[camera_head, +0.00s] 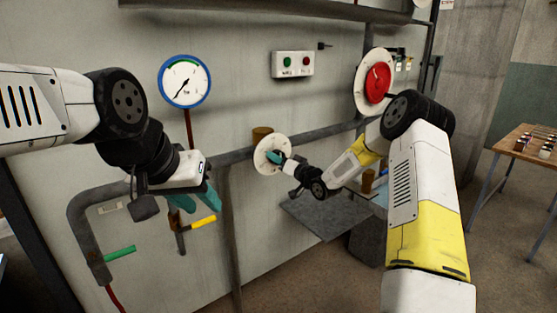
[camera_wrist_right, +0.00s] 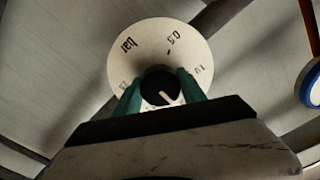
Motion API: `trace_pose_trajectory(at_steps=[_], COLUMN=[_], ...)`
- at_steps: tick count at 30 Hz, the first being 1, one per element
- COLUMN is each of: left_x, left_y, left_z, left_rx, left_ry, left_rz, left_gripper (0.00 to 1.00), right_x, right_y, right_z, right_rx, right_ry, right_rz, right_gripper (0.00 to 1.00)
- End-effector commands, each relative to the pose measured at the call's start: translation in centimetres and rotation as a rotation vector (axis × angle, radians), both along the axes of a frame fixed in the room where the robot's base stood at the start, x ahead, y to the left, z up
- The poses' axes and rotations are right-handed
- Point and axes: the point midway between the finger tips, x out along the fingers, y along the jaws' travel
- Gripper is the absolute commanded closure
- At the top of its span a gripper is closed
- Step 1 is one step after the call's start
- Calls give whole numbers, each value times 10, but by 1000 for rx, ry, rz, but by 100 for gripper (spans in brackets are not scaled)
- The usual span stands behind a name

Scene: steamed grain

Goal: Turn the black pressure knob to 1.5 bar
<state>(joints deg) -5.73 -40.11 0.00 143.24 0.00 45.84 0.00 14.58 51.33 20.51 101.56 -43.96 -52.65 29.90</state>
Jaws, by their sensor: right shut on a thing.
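The black pressure knob (camera_wrist_right: 160,84) sits at the centre of a round white dial plate (camera_wrist_right: 123,50). Its white pointer line points downward in the right wrist view, slightly right. In the head view the plate (camera_head: 266,143) is on the wall pipe. My left gripper (camera_head: 196,202) is open and empty, with its fingers apart, in front of the wall.
A blue-rimmed gauge (camera_head: 184,82) has its needle at lower left. A red round handle (camera_head: 377,83) is at upper right. A button box (camera_head: 292,65) is on the wall. A grey plate (camera_head: 320,215) juts out below the dial.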

Motion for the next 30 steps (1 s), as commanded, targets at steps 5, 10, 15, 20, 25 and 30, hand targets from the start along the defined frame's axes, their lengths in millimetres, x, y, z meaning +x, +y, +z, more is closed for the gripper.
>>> trace_pose_trajectory(at_steps=[5, 10, 15, 20, 25, 30], left_x=[0, 0, 0, 0, 0, 0], left_y=[0, 0, 0, 0, 0, 0], left_z=[0, 0, 0, 0, 0, 0], left_rx=[0, 0, 0, 0, 0, 0], left_ry=[0, 0, 0, 0, 0, 0], left_rz=[0, 0, 0, 0, 0, 0], left_gripper=[64, 64, 64, 64, 64, 64], right_x=[0, 0, -2, -19, -43, -59], right_y=[-1, 0, -2, -15, -33, -44], right_z=[-1, -1, -1, -1, -1, -1], right_rx=[-2, -1, -2, -1, -2, -2], right_ry=[2, 1, 1, 2, 3, 2], right_rz=[-1, 0, 0, -2, -2, -1], right_gripper=[30, 30, 30, 30, 30, 30])
